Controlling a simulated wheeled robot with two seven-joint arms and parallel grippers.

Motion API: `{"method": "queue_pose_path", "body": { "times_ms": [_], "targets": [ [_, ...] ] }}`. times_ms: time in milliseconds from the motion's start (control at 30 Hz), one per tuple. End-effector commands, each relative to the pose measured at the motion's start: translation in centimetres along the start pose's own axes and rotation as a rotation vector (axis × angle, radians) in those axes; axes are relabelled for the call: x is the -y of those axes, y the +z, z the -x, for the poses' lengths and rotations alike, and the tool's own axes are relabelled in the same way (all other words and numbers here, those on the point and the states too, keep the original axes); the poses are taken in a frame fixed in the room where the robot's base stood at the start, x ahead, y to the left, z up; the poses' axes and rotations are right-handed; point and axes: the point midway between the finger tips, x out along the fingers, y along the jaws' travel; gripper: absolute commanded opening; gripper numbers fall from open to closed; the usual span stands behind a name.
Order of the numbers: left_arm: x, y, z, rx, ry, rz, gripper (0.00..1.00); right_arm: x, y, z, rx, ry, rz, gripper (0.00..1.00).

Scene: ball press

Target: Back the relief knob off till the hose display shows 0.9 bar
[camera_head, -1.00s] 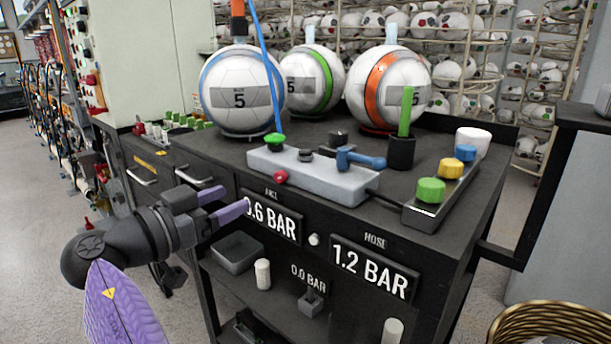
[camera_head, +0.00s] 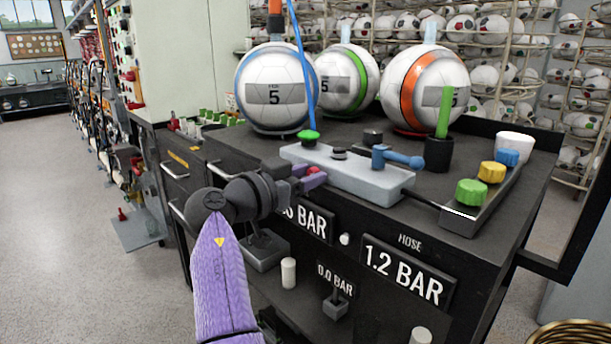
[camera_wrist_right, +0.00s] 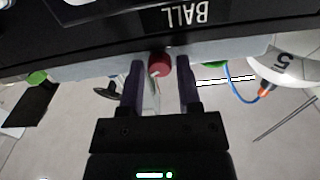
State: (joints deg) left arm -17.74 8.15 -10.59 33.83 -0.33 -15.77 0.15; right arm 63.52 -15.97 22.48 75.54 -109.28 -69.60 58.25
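The red relief knob (camera_wrist_right: 159,65) sits on the front of the grey valve block (camera_head: 355,178). In the wrist view it lies between the tips of my right gripper's (camera_wrist_right: 161,80) two purple fingers, which are apart with a gap on each side. In the head view my right gripper (camera_head: 312,179) reaches the block's front left and partly hides the knob (camera_head: 313,170). The hose display (camera_head: 403,273) reads 1.2 BAR. The ball display (camera_head: 308,219) is partly covered by my gripper; ".6 BAR" shows. My left gripper is not in view.
On the block are a green knob (camera_head: 309,137) with a blue hose and a blue lever (camera_head: 397,157). Balls stand behind, including an orange-banded one (camera_head: 425,88). A tray with colored caps (camera_head: 471,192) is at right. A small display (camera_head: 335,279) reads 0.0 BAR.

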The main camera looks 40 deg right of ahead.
Motion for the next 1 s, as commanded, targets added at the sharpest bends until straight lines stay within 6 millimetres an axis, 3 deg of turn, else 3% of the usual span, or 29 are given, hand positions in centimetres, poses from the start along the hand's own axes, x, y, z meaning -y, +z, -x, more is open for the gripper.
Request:
{"method": "queue_pose_path", "body": {
  "times_ms": [33, 200, 367, 667, 900, 933, 1000],
  "targets": [
    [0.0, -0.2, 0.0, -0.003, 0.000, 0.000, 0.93, 0.0, 0.0, 0.0, 0.000, 0.000, 0.000, 0.31],
    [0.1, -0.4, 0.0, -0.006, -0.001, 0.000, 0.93, 0.0, 0.0, 0.0, 0.000, 0.000, 0.000, 0.00],
    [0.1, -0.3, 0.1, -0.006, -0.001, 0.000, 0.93, 0.0, 0.0, 0.0, 0.000, 0.000, 0.007, 0.00],
    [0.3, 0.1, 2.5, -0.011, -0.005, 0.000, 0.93, 0.1, -0.2, 0.0, -0.001, 0.000, 0.366, 0.00],
    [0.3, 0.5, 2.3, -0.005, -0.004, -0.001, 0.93, 0.1, 0.1, 0.0, 0.000, 0.000, 0.376, 0.00],
    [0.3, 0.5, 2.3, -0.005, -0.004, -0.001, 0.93, 0.1, 0.1, 0.0, 0.000, 0.000, 0.375, 0.34],
    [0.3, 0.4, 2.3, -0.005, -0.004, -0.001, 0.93, 0.1, 0.1, 0.0, 0.000, -0.001, 0.375, 0.49]
  ]
}}
